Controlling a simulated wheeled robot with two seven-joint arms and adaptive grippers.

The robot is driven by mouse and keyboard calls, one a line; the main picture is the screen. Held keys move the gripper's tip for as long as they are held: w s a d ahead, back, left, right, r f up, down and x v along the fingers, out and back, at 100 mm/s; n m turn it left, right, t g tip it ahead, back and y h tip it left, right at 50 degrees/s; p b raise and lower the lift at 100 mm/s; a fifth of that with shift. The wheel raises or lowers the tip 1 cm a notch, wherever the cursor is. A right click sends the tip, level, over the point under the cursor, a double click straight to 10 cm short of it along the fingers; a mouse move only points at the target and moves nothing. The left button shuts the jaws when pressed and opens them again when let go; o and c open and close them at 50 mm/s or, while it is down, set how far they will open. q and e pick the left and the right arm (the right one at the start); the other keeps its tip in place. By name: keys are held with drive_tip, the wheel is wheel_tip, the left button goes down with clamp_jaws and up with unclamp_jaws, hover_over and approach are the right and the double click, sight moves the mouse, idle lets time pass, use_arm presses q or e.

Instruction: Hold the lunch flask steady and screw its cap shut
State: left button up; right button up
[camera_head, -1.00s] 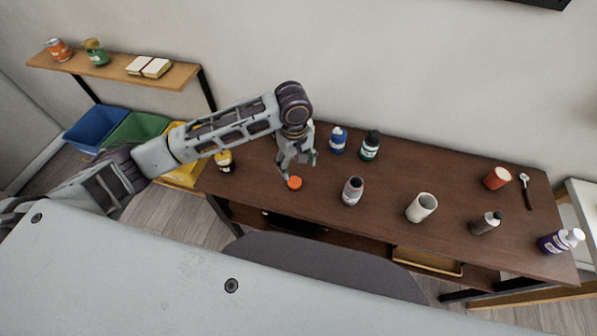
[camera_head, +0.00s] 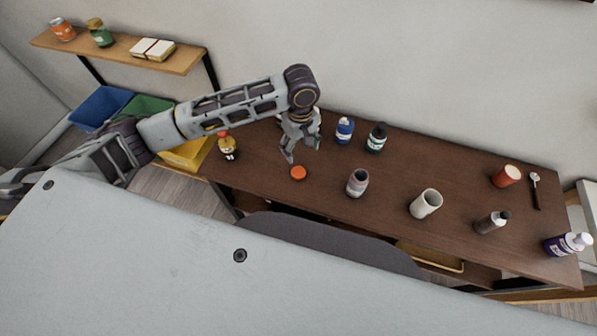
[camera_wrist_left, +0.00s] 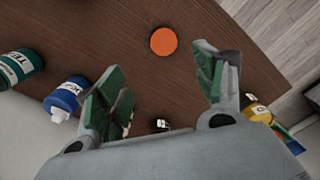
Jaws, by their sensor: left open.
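An orange round cap (camera_head: 298,173) lies flat on the brown table, near its front edge; it also shows in the left wrist view (camera_wrist_left: 163,41). A grey, open-topped flask (camera_head: 357,183) stands upright to the right of the cap and looks like the lunch flask. My left gripper (camera_head: 304,154) is open and empty, just behind and above the cap. In the left wrist view its green-padded fingers (camera_wrist_left: 160,68) are spread wide, with the cap beyond them and apart from both. My right gripper is in neither view.
A blue bottle (camera_head: 344,130) and a dark green-labelled bottle (camera_head: 376,138) stand behind the flask. A yellow-labelled bottle (camera_head: 227,147) is at the left end. A white cup (camera_head: 425,203), a dark bottle (camera_head: 491,222), a red can (camera_head: 506,176) and a purple bottle (camera_head: 567,244) are to the right.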

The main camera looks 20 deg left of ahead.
use_arm(q)
hover_over(298, 171)
drive_tip(key=shift+w+d+f, duration=0.1)
drive_tip(key=shift+w+f, duration=0.05)
drive_tip(key=shift+f, duration=1.65)
drive_tip(key=shift+w+d+f, duration=0.1)
drive_tip(key=shift+w+f, duration=0.05)
drive_tip(key=shift+f, duration=1.6)
drive_tip(key=shift+s+a+f+p, duration=0.15)
drive_tip(key=shift+f, duration=1.15)
drive_tip(key=shift+s+a+f+p, duration=0.1)
drive_tip(key=shift+a+f+p, duration=0.05)
drive_tip(key=shift+f, duration=1.15)
drive_tip(key=c, duration=0.8)
